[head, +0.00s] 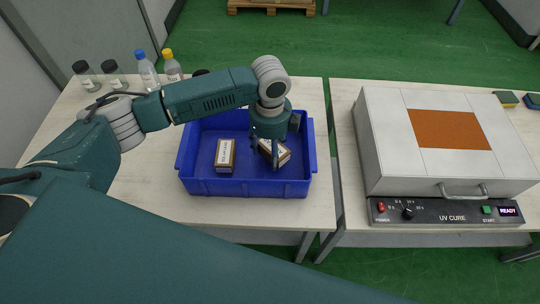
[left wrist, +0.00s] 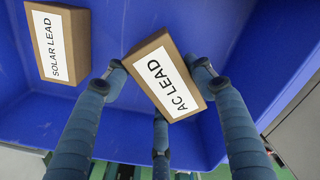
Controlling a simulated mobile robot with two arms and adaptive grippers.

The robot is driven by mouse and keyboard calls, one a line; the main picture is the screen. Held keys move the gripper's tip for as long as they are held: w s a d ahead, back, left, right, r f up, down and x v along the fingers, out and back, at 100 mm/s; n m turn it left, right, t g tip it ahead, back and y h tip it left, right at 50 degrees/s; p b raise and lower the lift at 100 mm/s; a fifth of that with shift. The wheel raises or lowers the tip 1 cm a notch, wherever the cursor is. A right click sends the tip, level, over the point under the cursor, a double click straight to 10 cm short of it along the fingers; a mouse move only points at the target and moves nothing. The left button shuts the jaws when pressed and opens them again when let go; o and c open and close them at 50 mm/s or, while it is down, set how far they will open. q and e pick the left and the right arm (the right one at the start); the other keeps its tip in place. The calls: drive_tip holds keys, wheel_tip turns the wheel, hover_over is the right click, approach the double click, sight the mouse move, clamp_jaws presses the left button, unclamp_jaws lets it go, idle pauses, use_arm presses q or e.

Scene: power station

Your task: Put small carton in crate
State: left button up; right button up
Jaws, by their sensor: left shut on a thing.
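A blue crate (head: 245,188) stands on the left table. A small brown carton with a white label reading "AC LEAD" (left wrist: 166,78) is inside the crate's outline in the head view, tilted. My left gripper (head: 272,153) reaches down into the crate from above and is shut on this carton, with fingers on both sides of it. A second small carton, labelled "SOLAR LEAD" (left wrist: 56,45), lies in the crate to the left; it also shows in the head view (head: 225,155). Whether the held carton touches the crate floor is hard to tell. My right gripper is not in view.
Bottles with black, blue (head: 147,70) and yellow (head: 172,66) caps stand along the table's back left. A UV cure box (head: 385,150) sits on the right table, across a narrow gap. Sponges (head: 506,98) lie at its far right. The table left of the crate is clear.

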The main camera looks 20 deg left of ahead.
sight(270, 157)
use_arm(q)
wheel_tip(270, 157, down, 3)
drive_tip(key=shift+r, duration=0.15)
drive_tip(key=shift+f, duration=0.35)
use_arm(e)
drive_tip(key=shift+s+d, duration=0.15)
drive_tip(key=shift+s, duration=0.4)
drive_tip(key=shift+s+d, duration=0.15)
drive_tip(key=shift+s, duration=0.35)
use_arm(q)
drive_tip(key=o, duration=1.2)
drive_tip(key=shift+o, duration=0.2)
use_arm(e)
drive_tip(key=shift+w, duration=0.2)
